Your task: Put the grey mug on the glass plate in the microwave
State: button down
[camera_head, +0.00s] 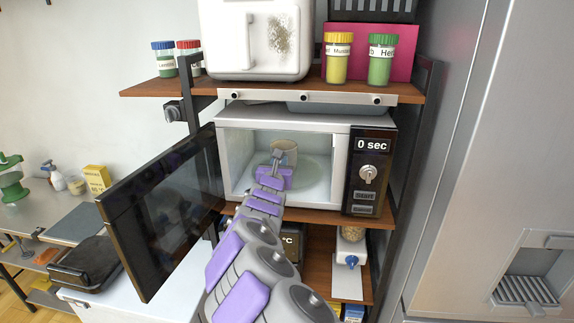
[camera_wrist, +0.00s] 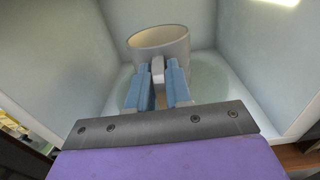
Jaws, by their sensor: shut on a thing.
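The grey mug (camera_head: 285,147) is inside the open microwave (camera_head: 300,118), upright or nearly so, with a tan inside. In the wrist view the mug (camera_wrist: 162,46) is just beyond my gripper (camera_wrist: 158,78), whose two blue fingers are shut on its handle. In the head view my gripper (camera_head: 276,163) reaches in through the microwave's opening. The round glass plate (camera_head: 311,169) lies on the microwave floor; it also shows in the wrist view (camera_wrist: 210,85), below the mug. I cannot tell whether the mug's base touches the plate.
The dark microwave door (camera_head: 160,205) stands wide open on the left. The control panel (camera_head: 369,172) at right reads 0 sec. A wooden shelf (camera_head: 150,88) with jars is above. The microwave walls (camera_wrist: 248,50) are close on both sides of my gripper.

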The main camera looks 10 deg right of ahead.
jog(key=w, duration=0.5)
jog(key=shift+w+d+f, duration=0.1)
jog(key=shift+f, duration=0.25)
jog(key=shift+w+d+r, duration=0.1)
jog(key=shift+w+d, duration=0.1)
jog(key=shift+d, duration=0.3)
jog(key=shift+w+d+r, duration=0.1)
jog(key=shift+w+d, duration=0.05)
jog(key=shift+d, duration=0.3)
jog(key=f, duration=0.3)
jog(key=shift+w+d+f, duration=0.15)
jog(key=shift+d+f, duration=0.1)
jog(key=shift+f, duration=0.1)
jog(key=shift+a+f, duration=0.2)
jog(key=shift+a+r, duration=0.1)
jog(key=shift+a, duration=0.45)
jog(key=c, duration=1.5)
grip_release()
jog(key=shift+d, duration=0.1)
jog(key=o, duration=0.5)
jog(key=shift+d, duration=0.5)
jog(key=shift+c, duration=0.2)
jog(key=shift+a, duration=0.1)
